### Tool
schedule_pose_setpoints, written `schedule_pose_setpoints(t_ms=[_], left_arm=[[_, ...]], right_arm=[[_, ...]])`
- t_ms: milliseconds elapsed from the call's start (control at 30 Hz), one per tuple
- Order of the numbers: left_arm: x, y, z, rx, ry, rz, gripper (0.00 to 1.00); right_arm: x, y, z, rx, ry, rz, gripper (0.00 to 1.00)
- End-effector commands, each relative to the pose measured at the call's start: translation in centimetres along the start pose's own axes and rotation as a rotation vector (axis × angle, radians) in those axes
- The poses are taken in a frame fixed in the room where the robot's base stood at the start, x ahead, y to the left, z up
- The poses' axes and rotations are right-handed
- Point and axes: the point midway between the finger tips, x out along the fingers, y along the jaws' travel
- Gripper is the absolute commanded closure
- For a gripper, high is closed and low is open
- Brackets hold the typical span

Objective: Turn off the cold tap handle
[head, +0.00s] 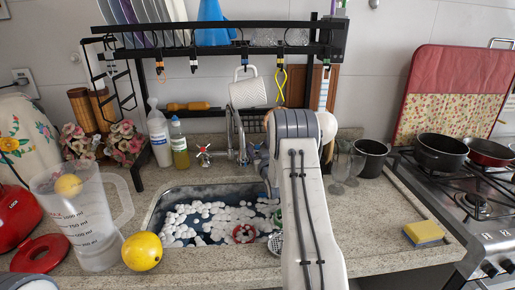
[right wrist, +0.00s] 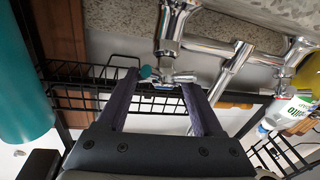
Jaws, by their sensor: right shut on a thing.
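The chrome faucet (head: 241,138) stands behind the sink, with a red-marked tap handle (head: 204,153) to its left. The cold tap handle (head: 258,150) is on its right, partly hidden behind my right arm. In the right wrist view the cold handle (right wrist: 165,78) is a chrome cross with a blue-green tip, between the two dark fingers of my right gripper (right wrist: 160,82). The right gripper is shut on it. In the head view my right arm hides most of this gripper. I cannot tell whether water runs. My left gripper is not in view.
The sink (head: 165,205) holds many white pebble-like pieces and a red ring. A black rack (head: 215,50) with hanging utensils and a white mug (head: 248,93) spans above. Soap bottles (head: 180,147) stand left of the faucet, glasses and a dark pot (head: 371,160) to the right.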

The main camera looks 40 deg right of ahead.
Motion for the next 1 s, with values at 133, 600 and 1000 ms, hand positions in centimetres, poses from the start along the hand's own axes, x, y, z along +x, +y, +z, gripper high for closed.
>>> schedule_pose_setpoints(t_ms=[133,600,1000], left_arm=[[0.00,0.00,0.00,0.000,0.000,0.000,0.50],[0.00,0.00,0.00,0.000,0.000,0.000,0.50],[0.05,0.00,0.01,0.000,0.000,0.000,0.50]], right_arm=[[-0.01,0.37,-0.04,0.000,0.001,0.008,0.88],[-0.02,0.48,-0.05,0.000,0.002,0.011,0.24],[-0.10,0.01,-0.01,0.000,0.001,0.002,0.04]])
